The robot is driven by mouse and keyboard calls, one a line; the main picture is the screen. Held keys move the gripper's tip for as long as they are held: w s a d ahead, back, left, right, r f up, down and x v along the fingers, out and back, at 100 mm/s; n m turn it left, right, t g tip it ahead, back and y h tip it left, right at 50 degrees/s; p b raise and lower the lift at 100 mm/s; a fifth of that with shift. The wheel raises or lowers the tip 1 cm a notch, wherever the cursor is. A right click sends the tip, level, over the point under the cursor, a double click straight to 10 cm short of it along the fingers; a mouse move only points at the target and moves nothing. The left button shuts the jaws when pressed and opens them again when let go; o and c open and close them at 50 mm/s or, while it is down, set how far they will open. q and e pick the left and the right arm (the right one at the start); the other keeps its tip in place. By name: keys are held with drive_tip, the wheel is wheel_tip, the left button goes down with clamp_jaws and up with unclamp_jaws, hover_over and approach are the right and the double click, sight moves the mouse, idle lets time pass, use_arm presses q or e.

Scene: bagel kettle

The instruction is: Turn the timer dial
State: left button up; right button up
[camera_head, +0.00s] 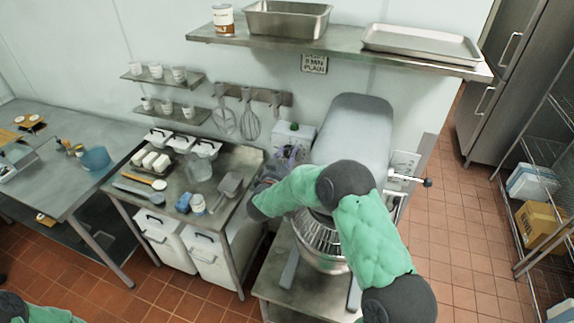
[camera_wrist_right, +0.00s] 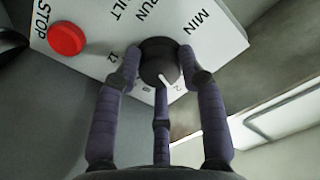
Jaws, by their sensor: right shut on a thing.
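The timer dial (camera_wrist_right: 158,58) is a round black knob with a white pointer line, on a pale panel (camera_wrist_right: 108,22) with printed marks. In the right wrist view the pointer aims down and slightly right, near the small numbers. My right gripper (camera_wrist_right: 160,72) has purple-grey fingers closed around the dial, one on each side and one below it. In the head view this gripper (camera_head: 284,156) is at the pale control box (camera_head: 298,133) beside the mixer, and the dial is hidden there. My left gripper is out of view; only part of my left arm shows at the bottom left corner.
A red STOP button (camera_wrist_right: 67,39) sits on the same panel, left of the dial. The large grey mixer (camera_head: 352,135) stands right of the box, with its wire-guarded bowl (camera_head: 318,242) below my arm. Whisks (camera_head: 249,122) hang behind, and a work table (camera_head: 238,178) stands left.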

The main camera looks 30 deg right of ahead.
drive_tip(key=m+b, duration=0.8)
drive_tip(key=b, duration=0.4)
drive_tip(key=shift+d+m+b, duration=0.1)
drive_tip(key=shift+m+b, duration=0.2)
drive_tip(key=shift+m, duration=0.1)
drive_tip(key=shift+r+m+b, duration=0.15)
drive_tip(key=shift+m+b, duration=0.55)
drive_tip(key=shift+b, duration=0.25)
drive_tip(key=shift+r+m+b, duration=0.15)
drive_tip(key=shift+m+b, duration=0.15)
drive_tip(key=o, duration=1.1)
drive_tip(key=shift+o, duration=0.2)
drive_tip(key=shift+w+d, duration=0.1)
drive_tip(key=shift+w, duration=0.05)
drive_tip(key=shift+s+a+f, duration=0.25)
drive_tip(key=shift+s+a, duration=0.15)
drive_tip(key=shift+a, duration=0.2)
drive_tip(key=v, duration=1)
drive_tip(key=shift+s+a, duration=0.2)
